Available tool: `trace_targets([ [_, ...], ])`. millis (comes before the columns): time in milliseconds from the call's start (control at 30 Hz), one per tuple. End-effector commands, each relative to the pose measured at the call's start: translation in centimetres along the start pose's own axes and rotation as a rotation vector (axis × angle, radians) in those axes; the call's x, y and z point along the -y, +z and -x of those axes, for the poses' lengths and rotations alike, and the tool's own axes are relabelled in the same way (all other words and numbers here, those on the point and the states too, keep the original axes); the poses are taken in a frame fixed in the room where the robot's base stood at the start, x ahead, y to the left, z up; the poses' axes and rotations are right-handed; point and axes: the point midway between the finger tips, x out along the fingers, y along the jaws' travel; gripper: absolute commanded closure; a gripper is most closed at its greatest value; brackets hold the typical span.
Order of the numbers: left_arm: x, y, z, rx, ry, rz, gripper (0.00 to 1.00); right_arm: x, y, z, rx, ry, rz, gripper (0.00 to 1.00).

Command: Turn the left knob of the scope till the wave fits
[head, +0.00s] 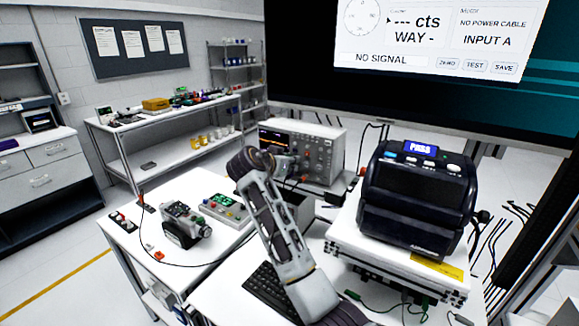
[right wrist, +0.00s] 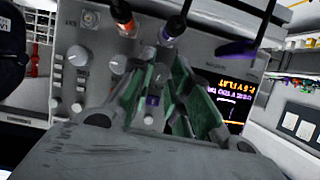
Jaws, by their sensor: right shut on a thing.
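The scope (head: 318,150) is a grey box on the bench with a dark screen at its left and knobs at its right. My right gripper (head: 287,165) is at the middle of its front and hides part of the panel. In the right wrist view the scope panel (right wrist: 100,38) appears upside down, and my right gripper (right wrist: 172,98) has its green-padded fingers shut on a knob beside the screen (right wrist: 228,100). This looks like the left knob; the fingers mostly hide it. My left gripper is not in view.
Cables plug into the scope close to my fingers. A black device reading PASS (head: 412,195) stands to the right on a white unit. A keyboard (head: 262,290) lies below my right arm.

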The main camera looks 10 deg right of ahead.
Motion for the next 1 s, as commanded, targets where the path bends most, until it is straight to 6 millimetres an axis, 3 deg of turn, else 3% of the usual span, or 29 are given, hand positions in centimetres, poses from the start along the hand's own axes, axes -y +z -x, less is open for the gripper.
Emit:
trace_targets([
  [300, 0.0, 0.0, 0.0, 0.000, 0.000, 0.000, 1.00, 0.0, -0.2, 0.1, -0.003, -0.002, -0.004, 1.00],
  [333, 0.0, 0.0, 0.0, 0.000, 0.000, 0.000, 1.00, 0.0, -0.2, 0.1, -0.003, -0.002, -0.004, 0.79],
  [400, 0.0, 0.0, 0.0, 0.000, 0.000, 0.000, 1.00, 0.0, -0.2, 0.1, -0.003, -0.002, -0.004, 0.71],
  [767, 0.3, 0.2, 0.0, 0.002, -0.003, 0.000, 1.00, 0.0, -0.2, 0.1, -0.001, -0.001, -0.003, 0.71],
  [1000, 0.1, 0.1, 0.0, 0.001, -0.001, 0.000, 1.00, 0.1, -1.4, 0.6, -0.002, -0.001, -0.004, 0.71],
])
